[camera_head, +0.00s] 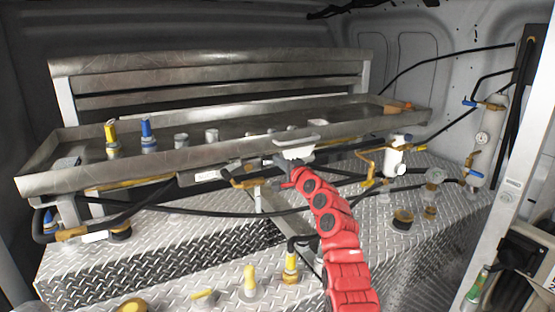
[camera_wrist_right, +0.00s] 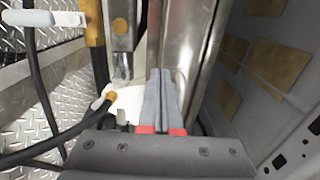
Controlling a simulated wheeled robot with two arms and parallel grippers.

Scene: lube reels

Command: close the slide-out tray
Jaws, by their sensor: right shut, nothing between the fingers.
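The slide-out tray (camera_head: 120,166) is a long, shallow metal trough that runs across the middle of the head view, above the diamond-plate deck. Its front wall faces me. My right gripper (camera_head: 280,161) is at the tray's front wall, near its middle, at the end of my red arm. In the right wrist view its two grey fingers (camera_wrist_right: 163,76) lie together, shut and empty, close to a metal wall (camera_wrist_right: 188,42). I cannot tell whether they touch it. My left gripper is not in view.
Yellow-capped (camera_head: 111,132) and blue-capped (camera_head: 147,133) fittings stand in the tray. Black hoses (camera_head: 200,212) run below it. A white filter (camera_head: 395,156) and brass pipework stand to the right. Several yellow-capped fittings (camera_head: 250,278) rise from the deck in front.

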